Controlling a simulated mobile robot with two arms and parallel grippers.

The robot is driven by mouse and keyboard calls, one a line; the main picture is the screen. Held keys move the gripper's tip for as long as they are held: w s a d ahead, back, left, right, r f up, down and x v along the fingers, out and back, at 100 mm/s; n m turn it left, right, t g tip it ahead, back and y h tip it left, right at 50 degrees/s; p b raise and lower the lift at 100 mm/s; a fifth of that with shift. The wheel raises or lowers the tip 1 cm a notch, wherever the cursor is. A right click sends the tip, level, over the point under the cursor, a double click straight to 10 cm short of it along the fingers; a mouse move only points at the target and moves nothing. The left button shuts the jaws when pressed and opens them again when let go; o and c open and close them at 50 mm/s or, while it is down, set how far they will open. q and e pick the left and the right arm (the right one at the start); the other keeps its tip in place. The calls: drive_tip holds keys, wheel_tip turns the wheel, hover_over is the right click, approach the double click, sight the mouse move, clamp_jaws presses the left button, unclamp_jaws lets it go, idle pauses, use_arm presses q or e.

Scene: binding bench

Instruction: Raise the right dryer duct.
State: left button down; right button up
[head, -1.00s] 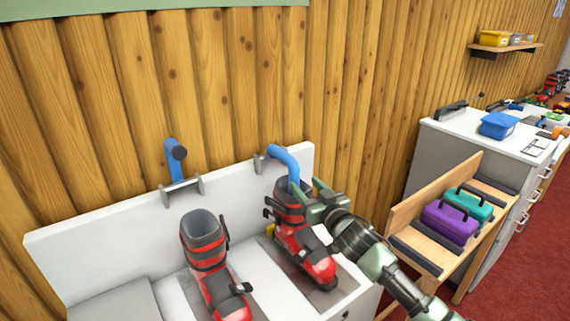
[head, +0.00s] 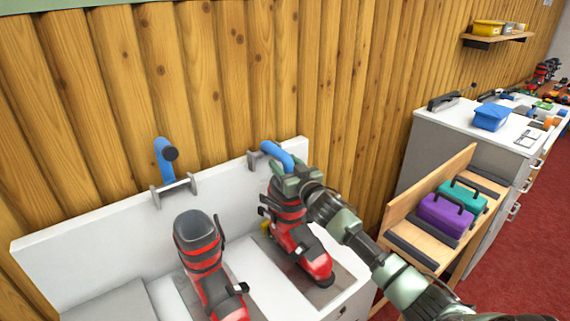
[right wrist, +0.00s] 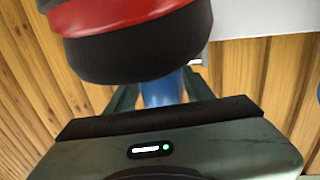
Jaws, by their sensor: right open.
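The right dryer duct (head: 276,153) is a blue bent tube on a grey wall bracket, its lower end pointing down at the right boot. My right gripper (head: 292,176) is at that lower end, just above the boot cuff. In the right wrist view the blue duct (right wrist: 162,90) lies between the two dark green fingers, which stand open on either side of it. The right boot (head: 296,240), red and black, stands below the duct; its cuff (right wrist: 140,45) fills the upper part of the wrist view. My gripper hides the duct's tip. My left gripper is out of view.
The left duct (head: 165,160) stands raised on its bracket above the left boot (head: 208,262). A white back panel (head: 95,240) and plank wall are close behind. A wooden rack (head: 410,253) with purple and teal cases stands to the right, beside a white-topped cabinet (head: 432,150).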

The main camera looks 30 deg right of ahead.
clamp_jaws()
drive_tip(key=shift+f, duration=0.1)
idle(1.2)
